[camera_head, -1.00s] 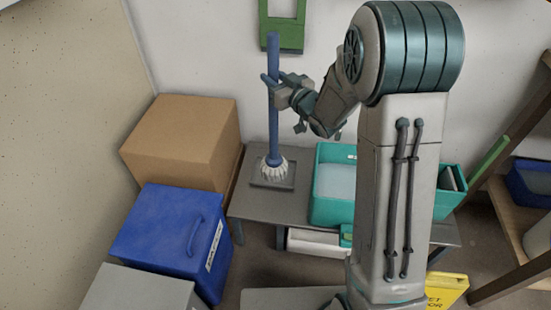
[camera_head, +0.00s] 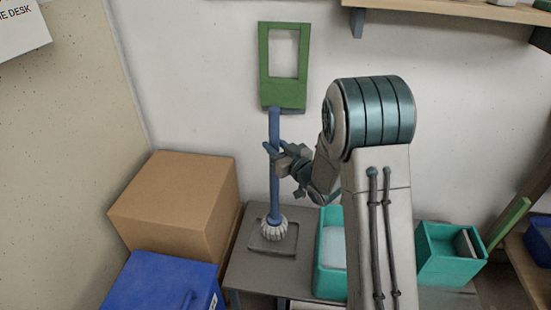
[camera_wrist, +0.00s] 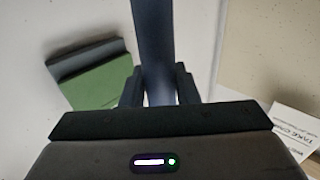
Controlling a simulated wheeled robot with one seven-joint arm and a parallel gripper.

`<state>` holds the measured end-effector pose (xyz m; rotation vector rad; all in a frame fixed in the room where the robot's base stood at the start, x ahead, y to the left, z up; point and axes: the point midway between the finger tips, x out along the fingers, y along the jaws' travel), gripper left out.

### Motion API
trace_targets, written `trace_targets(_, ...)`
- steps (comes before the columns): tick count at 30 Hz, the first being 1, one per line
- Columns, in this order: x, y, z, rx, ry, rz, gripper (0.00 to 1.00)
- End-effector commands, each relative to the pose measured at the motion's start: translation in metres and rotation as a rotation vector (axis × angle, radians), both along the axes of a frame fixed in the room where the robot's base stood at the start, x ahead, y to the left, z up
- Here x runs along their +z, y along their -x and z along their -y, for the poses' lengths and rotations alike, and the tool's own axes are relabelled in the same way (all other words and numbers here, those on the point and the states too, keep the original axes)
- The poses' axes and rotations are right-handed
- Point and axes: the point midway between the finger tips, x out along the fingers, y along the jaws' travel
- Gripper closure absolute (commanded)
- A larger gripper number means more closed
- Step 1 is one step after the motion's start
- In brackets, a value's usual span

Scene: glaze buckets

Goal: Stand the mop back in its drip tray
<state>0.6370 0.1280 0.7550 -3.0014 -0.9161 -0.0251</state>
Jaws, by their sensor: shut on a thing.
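The mop has a blue handle (camera_head: 275,190) and a whitish, tufted head (camera_head: 273,229). It is upright in the head view. The drip tray (camera_head: 262,250) is a flat, dark grey, square tray on a grey table. The mop head appears over or in the tray, nearer its back edge; I cannot tell whether it touches the bottom. My gripper (camera_head: 273,150) is shut on the upper part of the handle. In the wrist view my gripper's fingers (camera_wrist: 158,92) lie on both sides of the dark blue handle (camera_wrist: 153,40).
A cardboard box (camera_head: 175,205) and a blue box (camera_head: 160,285) stand left of the table (camera_head: 245,275). A teal bin (camera_head: 330,275) stands right of the tray, with another teal bin (camera_head: 450,265) further right. A green frame (camera_head: 285,95) is on the wall behind the mop.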

Motion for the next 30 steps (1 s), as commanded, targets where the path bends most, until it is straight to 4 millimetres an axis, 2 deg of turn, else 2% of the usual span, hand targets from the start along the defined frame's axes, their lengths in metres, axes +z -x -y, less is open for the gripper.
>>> trace_targets(1, -0.01, 0.0, 0.0, 0.0, 0.001, -0.003, 1.0)
trace_targets(5, -0.027, 0.0, -0.001, 0.001, 0.0, -0.002, 1.0)
trace_targets(17, -0.031, 0.0, -0.001, 0.002, -0.001, 0.001, 1.0)
trace_targets(18, -0.032, 0.0, -0.001, 0.002, 0.001, -0.002, 0.67)
trace_targets(20, -0.031, 0.0, -0.001, 0.002, 0.001, -0.002, 0.51)
trace_targets(30, -0.029, 0.0, -0.001, 0.002, 0.001, -0.002, 0.51)
